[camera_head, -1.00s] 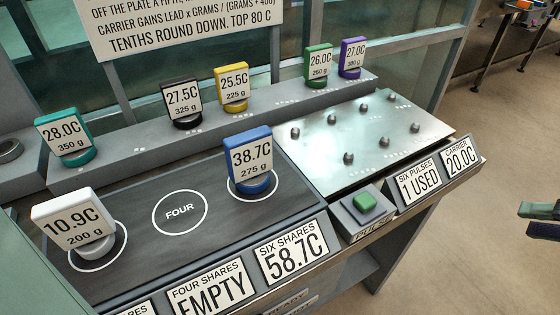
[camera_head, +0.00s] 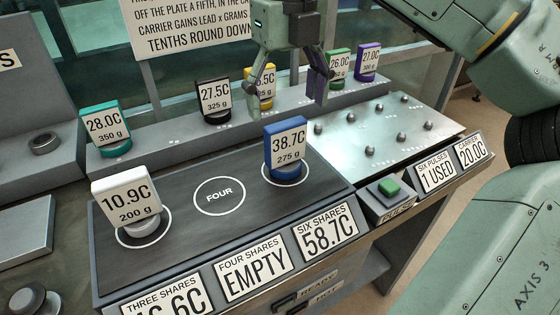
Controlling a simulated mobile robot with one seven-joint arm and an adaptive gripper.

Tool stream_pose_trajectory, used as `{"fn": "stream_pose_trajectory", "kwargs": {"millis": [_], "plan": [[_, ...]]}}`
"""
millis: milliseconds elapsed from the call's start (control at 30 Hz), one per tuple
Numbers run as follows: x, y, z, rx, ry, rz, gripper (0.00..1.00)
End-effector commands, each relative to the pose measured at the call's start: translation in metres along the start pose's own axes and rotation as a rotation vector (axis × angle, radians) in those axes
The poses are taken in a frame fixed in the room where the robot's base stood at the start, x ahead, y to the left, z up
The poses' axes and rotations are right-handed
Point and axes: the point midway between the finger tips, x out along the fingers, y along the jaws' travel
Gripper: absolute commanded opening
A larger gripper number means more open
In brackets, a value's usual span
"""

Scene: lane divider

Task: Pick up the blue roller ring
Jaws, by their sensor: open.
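The blue roller ring (camera_head: 285,169) stands in the right white circle of the dark mat, with a plate (camera_head: 287,143) reading 38.7C, 275 g on it. My gripper (camera_head: 288,103) hangs above and behind it, fingers apart and pointing down, with nothing between them. The gripper is apart from the blue ring and partly hides the yellow ring's tag (camera_head: 265,87).
A white ring (camera_head: 141,226) stands in the left circle; the FOUR circle (camera_head: 219,196) is empty. Teal (camera_head: 117,148), black (camera_head: 217,117), green (camera_head: 336,84) and purple (camera_head: 366,76) rings line the back ledge. A pegged metal plate (camera_head: 385,128) and green button (camera_head: 389,187) are at right.

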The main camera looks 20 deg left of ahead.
Motion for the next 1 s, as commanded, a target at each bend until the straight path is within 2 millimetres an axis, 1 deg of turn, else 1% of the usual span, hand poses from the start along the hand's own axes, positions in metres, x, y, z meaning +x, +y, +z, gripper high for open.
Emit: {"fn": "stream_pose_trajectory", "kwargs": {"millis": [33,100,367,600,733,900,933,1000], "plan": [[0.009,0.000,0.000,-0.002,0.001,0.002,0.83],[0.019,0.000,0.000,0.000,0.000,0.001,0.83],[0.040,0.001,-0.001,-0.001,0.000,0.002,0.83],[0.074,0.003,-0.001,0.000,-0.001,0.002,0.83],[0.082,0.003,-0.001,0.001,-0.003,0.001,0.83],[0.083,0.003,-0.001,0.001,-0.003,0.001,0.83],[0.083,0.003,-0.001,0.001,-0.003,0.001,0.83],[0.082,0.003,-0.001,0.001,-0.003,0.001,0.78]]}}
